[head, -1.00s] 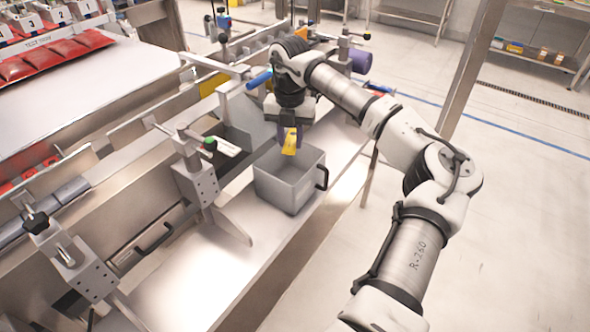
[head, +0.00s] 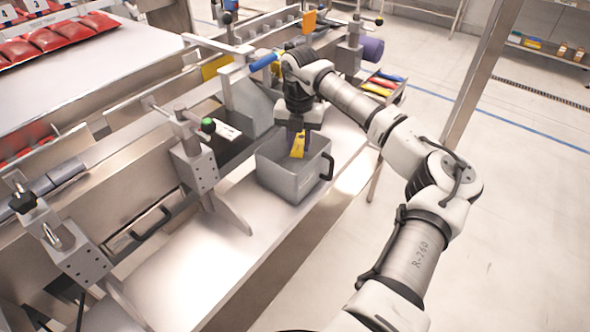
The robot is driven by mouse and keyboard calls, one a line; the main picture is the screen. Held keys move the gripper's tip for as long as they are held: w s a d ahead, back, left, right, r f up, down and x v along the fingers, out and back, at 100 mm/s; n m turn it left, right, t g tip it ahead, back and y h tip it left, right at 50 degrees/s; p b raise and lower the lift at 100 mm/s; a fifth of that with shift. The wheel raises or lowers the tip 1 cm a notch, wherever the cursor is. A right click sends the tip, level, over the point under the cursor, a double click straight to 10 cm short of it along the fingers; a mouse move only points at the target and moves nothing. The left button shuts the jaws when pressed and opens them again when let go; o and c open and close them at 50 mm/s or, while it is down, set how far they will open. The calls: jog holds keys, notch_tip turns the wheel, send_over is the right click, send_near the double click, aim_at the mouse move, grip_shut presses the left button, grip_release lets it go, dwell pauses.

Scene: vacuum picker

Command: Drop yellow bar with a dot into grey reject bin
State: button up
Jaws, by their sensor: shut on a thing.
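My gripper (head: 298,136) points down over the grey reject bin (head: 287,179) and is shut on the yellow bar (head: 298,146). The bar hangs below the fingers, with its lower end at or just inside the bin's opening. A small dark mark shows on the bar, but it is too small to make out well. The bin is an open box with a dark handle on its right side, standing on the metal ledge. Its floor is mostly hidden by its front wall and the bar.
A machine frame with clamps (head: 193,150) and a green-topped knob (head: 208,125) stands left of the bin. Several coloured bars (head: 383,84) lie behind my arm at the right. The metal ledge (head: 180,262) in front of the bin is clear.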

jog(key=shift+f, duration=0.15)
jog(key=o, duration=1)
jog(key=shift+o, duration=0.2)
notch_tip(320, 180, up, 14)
jog(key=b, duration=0.1)
jog(key=shift+b, duration=0.4)
jog(key=shift+s+f, duration=0.1)
jog(key=shift+f, duration=0.05)
